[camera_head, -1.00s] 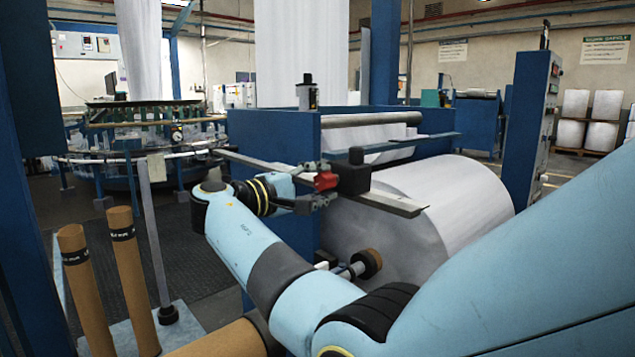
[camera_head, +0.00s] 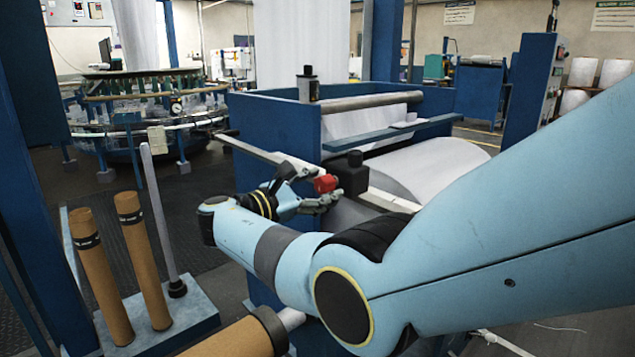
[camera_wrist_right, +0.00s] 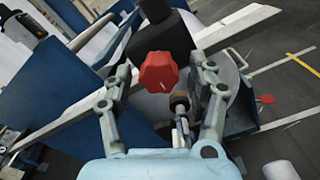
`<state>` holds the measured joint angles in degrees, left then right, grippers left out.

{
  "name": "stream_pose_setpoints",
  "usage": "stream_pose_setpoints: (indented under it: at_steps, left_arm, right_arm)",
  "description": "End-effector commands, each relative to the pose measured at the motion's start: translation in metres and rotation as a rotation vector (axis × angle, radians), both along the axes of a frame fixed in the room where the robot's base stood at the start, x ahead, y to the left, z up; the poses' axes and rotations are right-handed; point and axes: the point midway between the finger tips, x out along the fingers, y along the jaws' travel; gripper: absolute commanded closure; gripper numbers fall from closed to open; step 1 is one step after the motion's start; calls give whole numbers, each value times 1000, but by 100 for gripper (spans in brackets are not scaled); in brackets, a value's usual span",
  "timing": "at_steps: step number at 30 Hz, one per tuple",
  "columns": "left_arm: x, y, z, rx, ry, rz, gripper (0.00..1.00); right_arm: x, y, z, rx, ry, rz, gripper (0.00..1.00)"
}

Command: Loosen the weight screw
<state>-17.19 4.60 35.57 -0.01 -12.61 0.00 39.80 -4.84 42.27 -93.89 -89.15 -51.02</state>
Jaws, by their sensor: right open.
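The weight screw is a red knob (camera_head: 326,183) on the side of a black block-shaped weight (camera_head: 346,172). The weight sits on a pale metal lever bar (camera_head: 262,153) at the front of the loom's fabric take-up. My right gripper (camera_head: 318,192) is at the knob with its jaws open. In the right wrist view the knob (camera_wrist_right: 158,72) lies between the two spread fingertips, with a gap visible on each side. The black weight (camera_wrist_right: 168,35) is just behind the knob there. My left gripper is not in view.
Blue machine walls (camera_head: 275,138) stand behind the bar, with a white fabric roll (camera_head: 440,160) at right. Brown cardboard tubes (camera_head: 98,275) stand at left beside a grey post (camera_head: 158,215).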

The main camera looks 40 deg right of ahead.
Motion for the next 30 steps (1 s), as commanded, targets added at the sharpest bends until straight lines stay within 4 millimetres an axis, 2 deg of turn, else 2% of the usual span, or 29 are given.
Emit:
stream_pose_setpoints:
  at_steps: [4,12,16,26,30]
  left_arm:
    - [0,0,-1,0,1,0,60]
    - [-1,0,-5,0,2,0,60]
    - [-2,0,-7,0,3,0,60]
    - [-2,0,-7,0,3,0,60]
    - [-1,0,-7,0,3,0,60]
  right_arm:
    - [0,10,0,2,-2,1,42]
    - [-3,54,0,1,-3,2,42]
    - [-5,67,0,0,-3,0,42]
    - [-5,70,1,0,-4,0,42]
    - [-15,63,-12,38,-27,-18,42]
